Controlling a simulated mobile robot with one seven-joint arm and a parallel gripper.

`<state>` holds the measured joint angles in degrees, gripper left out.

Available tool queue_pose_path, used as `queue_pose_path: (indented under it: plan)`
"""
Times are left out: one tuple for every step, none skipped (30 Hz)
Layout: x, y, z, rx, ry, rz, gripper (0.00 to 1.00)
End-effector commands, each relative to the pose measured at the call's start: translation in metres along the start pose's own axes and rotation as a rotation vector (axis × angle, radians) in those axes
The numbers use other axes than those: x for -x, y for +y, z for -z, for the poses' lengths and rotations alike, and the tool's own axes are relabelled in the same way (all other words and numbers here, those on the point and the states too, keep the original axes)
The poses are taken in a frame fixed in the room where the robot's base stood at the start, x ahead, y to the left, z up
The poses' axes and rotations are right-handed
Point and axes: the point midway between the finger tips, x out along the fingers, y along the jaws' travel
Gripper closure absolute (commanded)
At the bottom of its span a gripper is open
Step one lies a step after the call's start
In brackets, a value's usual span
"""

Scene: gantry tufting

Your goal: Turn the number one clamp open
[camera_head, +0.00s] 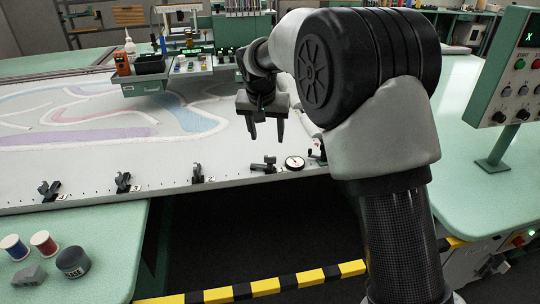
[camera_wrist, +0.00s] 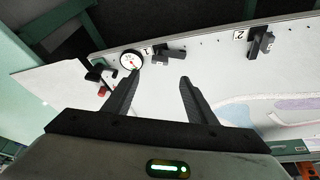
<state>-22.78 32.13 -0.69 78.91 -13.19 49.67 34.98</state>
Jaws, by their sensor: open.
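The number one clamp (camera_head: 264,165) is a small dark clamp on the front edge of the pale tufting frame (camera_head: 240,178). Its lever appears to lie along the edge, beside the round dial. In the wrist view the clamp (camera_wrist: 170,55) sits right of a "1" label (camera_wrist: 145,50). My gripper (camera_head: 267,138) points down above the frame, behind and above this clamp in the head view. In the wrist view my gripper (camera_wrist: 160,77) has its fingers spread and empty, with the clamp beyond the fingertips and apart from them.
A white dial gauge (camera_head: 294,162) stands close beside the clamp. A red-knobbed part (camera_wrist: 102,91) is beyond it. The number two clamp (camera_head: 197,174) and others line the edge, their levers more upright. A control panel (camera_head: 515,70) is at right. Striped barrier (camera_head: 265,287) crosses the floor.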

Motion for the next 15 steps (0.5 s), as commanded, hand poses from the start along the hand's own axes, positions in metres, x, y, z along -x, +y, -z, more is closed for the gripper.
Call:
queue_pose_path:
  plan:
    - [-0.014, 0.001, -0.002, 0.0, -0.004, -0.002, 0.48]
    - [-0.021, 0.0, -0.002, 0.0, -0.003, -0.002, 0.48]
    - [-0.03, 0.0, -0.002, 0.001, -0.003, -0.001, 0.48]
    - [-0.036, 0.0, -0.002, 0.0, -0.003, -0.002, 0.48]
    - [-0.043, 0.0, -0.002, 0.0, -0.003, -0.001, 0.48]
    - [-0.052, 0.0, -0.001, 0.0, -0.002, -0.001, 0.48]
    - [-0.058, 0.001, -0.001, 0.0, -0.002, -0.001, 0.48]
    - [-0.065, 0.001, -0.001, 0.0, -0.003, -0.002, 0.48]
    - [-0.073, 0.001, -0.001, 0.0, -0.002, -0.001, 0.48]
    - [-0.079, 0.001, -0.001, 0.0, -0.002, -0.001, 0.48]
    - [-0.084, 0.001, -0.001, 0.001, -0.002, -0.001, 0.48]
    - [-0.091, 0.001, -0.001, 0.001, -0.002, -0.001, 0.48]
    - [-0.096, 0.001, -0.001, 0.001, -0.002, -0.001, 0.48]
    - [-0.1, 0.0, -0.001, 0.001, -0.001, -0.001, 0.48]
    - [-0.105, 0.0, -0.001, 0.001, 0.0, 0.0, 0.48]
